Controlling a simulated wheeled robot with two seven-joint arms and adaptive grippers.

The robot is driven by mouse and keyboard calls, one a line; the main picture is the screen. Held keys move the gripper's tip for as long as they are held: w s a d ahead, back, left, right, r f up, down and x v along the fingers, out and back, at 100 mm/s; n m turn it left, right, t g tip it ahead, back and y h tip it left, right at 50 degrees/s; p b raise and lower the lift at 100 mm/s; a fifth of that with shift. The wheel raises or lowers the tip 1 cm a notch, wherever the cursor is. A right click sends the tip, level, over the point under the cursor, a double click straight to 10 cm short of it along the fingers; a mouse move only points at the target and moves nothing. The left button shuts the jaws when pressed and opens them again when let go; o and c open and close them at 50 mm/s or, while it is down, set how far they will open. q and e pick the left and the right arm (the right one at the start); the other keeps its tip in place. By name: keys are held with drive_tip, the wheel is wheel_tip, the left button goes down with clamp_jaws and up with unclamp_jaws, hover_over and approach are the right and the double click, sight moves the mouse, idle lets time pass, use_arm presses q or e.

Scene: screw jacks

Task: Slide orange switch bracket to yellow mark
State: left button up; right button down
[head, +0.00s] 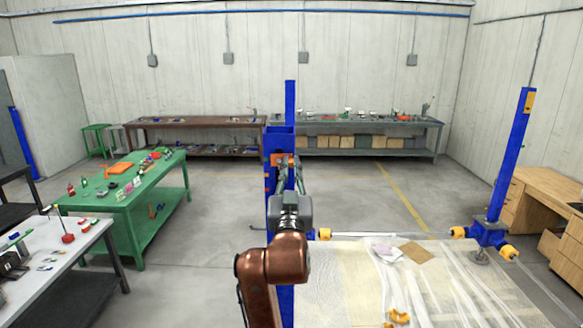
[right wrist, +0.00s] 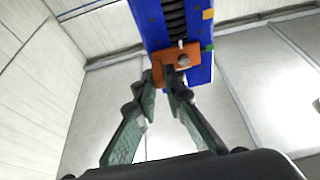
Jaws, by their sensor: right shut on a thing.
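The orange switch bracket (right wrist: 163,62) sits on the blue jack column (right wrist: 150,24) beside a dark threaded screw; it also shows in the head view (head: 276,159), partly hidden by my gripper. My right gripper (right wrist: 167,77) is shut on the bracket, its fingertips at the bracket's lower part in the wrist view. In the head view my right gripper (head: 288,166) is in front of the column. A small yellow-orange patch (right wrist: 208,14) is on the column's side, and a green patch (right wrist: 207,47) lies nearer the bracket. I cannot tell for sure which is the yellow mark. My left gripper is not in view.
A green table (head: 130,205) with tools stands left, a grey bench (head: 60,258) nearer. A second blue column (head: 511,150) leans at the right beside a film-covered pallet (head: 340,290). Workbenches line the back wall. The floor between is open.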

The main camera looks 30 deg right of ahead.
drive_tip(key=shift+f, duration=0.1)
wheel_tip(320, 180, down, 4)
drive_tip(key=b, duration=0.3)
drive_tip(key=shift+f, duration=0.25)
drive_tip(key=shift+r, duration=0.15)
drive_tip(key=c, duration=2.3)
unclamp_jaws()
drive_tip(key=v, duration=1.2)
